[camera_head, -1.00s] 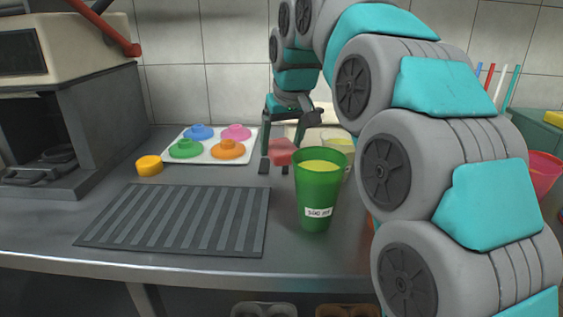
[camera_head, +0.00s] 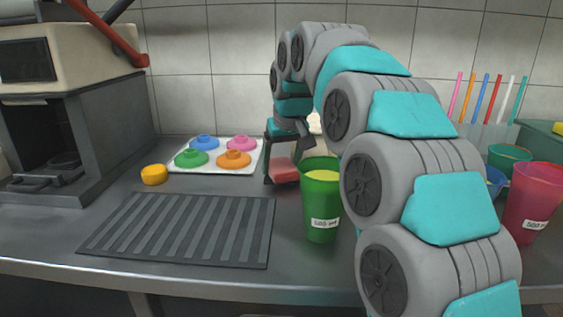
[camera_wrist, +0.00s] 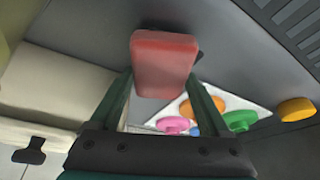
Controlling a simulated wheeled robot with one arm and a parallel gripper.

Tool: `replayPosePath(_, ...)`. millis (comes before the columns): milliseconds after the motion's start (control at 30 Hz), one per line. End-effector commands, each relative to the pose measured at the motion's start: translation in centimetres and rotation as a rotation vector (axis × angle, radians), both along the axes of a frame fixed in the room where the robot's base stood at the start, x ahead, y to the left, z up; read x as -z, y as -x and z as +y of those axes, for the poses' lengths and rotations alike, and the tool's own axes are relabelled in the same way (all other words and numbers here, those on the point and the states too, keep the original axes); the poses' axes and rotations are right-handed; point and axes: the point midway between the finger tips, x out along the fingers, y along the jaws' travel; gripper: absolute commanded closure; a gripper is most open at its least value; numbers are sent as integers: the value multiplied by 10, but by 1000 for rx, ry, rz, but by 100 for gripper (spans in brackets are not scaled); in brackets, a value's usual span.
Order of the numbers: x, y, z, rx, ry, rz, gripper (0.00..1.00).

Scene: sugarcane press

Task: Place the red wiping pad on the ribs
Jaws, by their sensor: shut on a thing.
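The red wiping pad (camera_head: 284,172) is held in my gripper (camera_head: 281,180), behind and left of the green cup, above the counter as far as I can tell. In the wrist view the pad (camera_wrist: 164,62) sits between the two fingers of my gripper (camera_wrist: 163,85), which are shut on it. The ribs (camera_head: 182,229) are a dark grey ribbed mat lying flat on the counter at front left, with nothing on them. A corner of the ribs (camera_wrist: 300,28) shows at the upper right of the wrist view.
A green cup (camera_head: 322,205) with yellow content stands right of the ribs. A white tray (camera_head: 217,169) with several coloured lids lies behind them. A yellow-orange round piece (camera_head: 154,175) sits near the press (camera_head: 95,110). A red cup (camera_head: 532,200) stands at right.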

Motion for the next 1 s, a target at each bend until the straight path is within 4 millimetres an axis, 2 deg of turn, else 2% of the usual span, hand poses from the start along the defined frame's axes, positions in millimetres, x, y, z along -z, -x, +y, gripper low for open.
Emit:
replayPosePath(33,2,0,0,0,0,1,72)
replayPosePath(67,2,0,0,0,0,1,17)
replayPosePath(200,1,0,0,0,0,0,1)
replayPosePath(567,-4,0,0,0,-1,-2,0)
replayPosePath(733,-23,8,-3,-1,1,-1,0)
replayPosePath(1000,-65,23,-9,0,-1,-5,0)
